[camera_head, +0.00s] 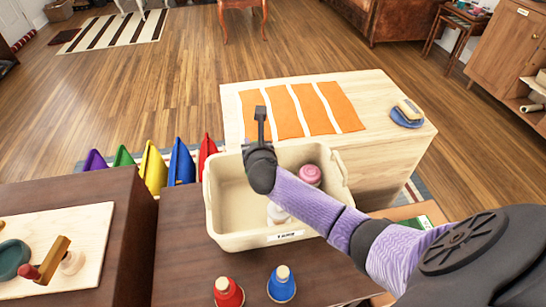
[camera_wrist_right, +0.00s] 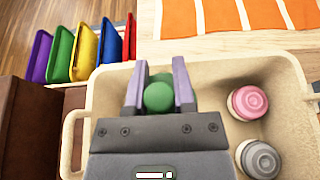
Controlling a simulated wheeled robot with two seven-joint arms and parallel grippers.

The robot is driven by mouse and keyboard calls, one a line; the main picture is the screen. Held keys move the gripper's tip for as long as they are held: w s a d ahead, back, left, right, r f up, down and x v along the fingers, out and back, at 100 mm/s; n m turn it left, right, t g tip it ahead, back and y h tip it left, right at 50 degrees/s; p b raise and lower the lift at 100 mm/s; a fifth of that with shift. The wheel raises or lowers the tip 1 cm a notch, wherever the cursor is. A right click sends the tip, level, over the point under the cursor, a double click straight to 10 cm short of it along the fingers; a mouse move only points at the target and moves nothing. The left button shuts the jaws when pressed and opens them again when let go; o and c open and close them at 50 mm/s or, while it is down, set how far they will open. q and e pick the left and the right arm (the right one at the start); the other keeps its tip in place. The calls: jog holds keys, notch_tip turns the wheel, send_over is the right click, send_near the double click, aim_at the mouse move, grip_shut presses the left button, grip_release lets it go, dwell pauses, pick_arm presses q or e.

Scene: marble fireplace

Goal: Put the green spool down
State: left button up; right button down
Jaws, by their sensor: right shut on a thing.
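My right gripper (camera_head: 261,112) reaches over the left back part of a cream bin (camera_head: 222,222). In the right wrist view its two fingers (camera_wrist_right: 159,78) are shut on the green spool (camera_wrist_right: 159,97), whose round end shows between them. The spool is hidden in the head view. The bin also shows in the wrist view (camera_wrist_right: 285,75), below and around the gripper. I cannot tell how high the spool is above the bin's floor. My left gripper is not in view.
The bin holds a pink spool (camera_head: 309,175) and a pale spool (camera_head: 277,213) at its right. Red (camera_head: 228,292) and blue (camera_head: 281,285) spools stand before it on the brown table (camera_head: 180,250). Coloured bins (camera_head: 154,168) line the left back. An orange-striped mat (camera_head: 318,108) lies behind.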

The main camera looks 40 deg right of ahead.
notch_tip(320, 180, down, 3)
jog(key=shift+r+b, duration=0.1)
jog(key=shift+b, duration=0.5)
notch_tip(320, 180, down, 9)
jog(key=b, duration=0.6)
jog(key=shift+b, duration=0.3)
jog(key=shift+r, duration=0.25)
jog(key=shift+f, duration=0.15)
jog(key=shift+c, duration=2.2)
grip_release()
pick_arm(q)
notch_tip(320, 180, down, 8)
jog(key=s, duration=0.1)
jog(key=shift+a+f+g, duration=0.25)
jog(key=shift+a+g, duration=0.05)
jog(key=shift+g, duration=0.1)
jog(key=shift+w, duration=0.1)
